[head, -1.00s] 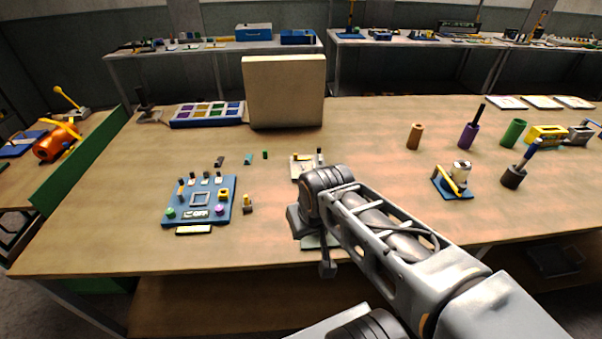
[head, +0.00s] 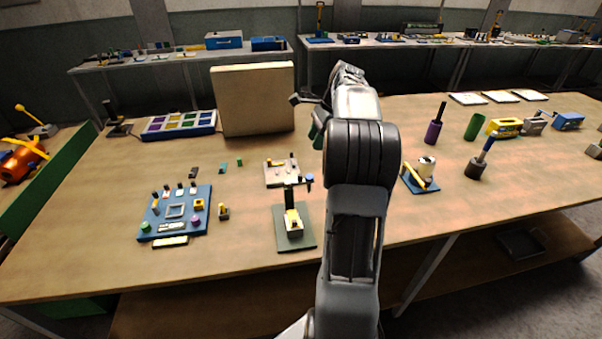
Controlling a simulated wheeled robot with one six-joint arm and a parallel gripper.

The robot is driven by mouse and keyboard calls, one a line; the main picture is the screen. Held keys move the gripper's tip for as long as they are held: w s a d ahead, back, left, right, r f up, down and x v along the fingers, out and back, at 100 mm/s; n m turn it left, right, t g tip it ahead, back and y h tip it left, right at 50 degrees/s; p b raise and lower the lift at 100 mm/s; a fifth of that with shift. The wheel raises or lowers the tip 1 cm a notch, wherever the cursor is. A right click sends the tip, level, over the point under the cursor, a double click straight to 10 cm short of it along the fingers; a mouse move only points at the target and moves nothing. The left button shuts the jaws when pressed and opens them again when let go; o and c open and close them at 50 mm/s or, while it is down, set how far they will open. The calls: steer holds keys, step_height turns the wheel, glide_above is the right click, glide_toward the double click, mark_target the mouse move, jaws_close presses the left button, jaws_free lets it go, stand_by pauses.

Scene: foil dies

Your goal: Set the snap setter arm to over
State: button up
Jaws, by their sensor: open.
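Two small devices with arms stand on the bench, and I cannot tell for sure which is the snap setter. One has a grey-green base plate (head: 296,240), a dark upright post, a yellow and white block, and a short crossarm with a blue knob (head: 310,177). The other has a blue base with a yellow arm (head: 412,176) leaning beside a white-topped cylinder (head: 427,166); my arm stands just left of it. My gripper (head: 307,113) is open, raised above the bench beyond both devices, partly hidden by my wrist. It touches neither device.
A blue panel (head: 160,222) with knobs and switches lies at left. A tall beige board (head: 252,98) stands behind, near a compartment tray (head: 178,126). A purple cylinder (head: 433,132), green cylinder (head: 474,127) and dark holder (head: 475,168) stand at right.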

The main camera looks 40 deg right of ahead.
mark_target(300, 175)
steer(key=shift+m, duration=0.3)
steer(key=x, duration=1.3)
steer(key=shift+d+f, duration=0.2)
steer(key=shift+f, duration=0.15)
jaws_close()
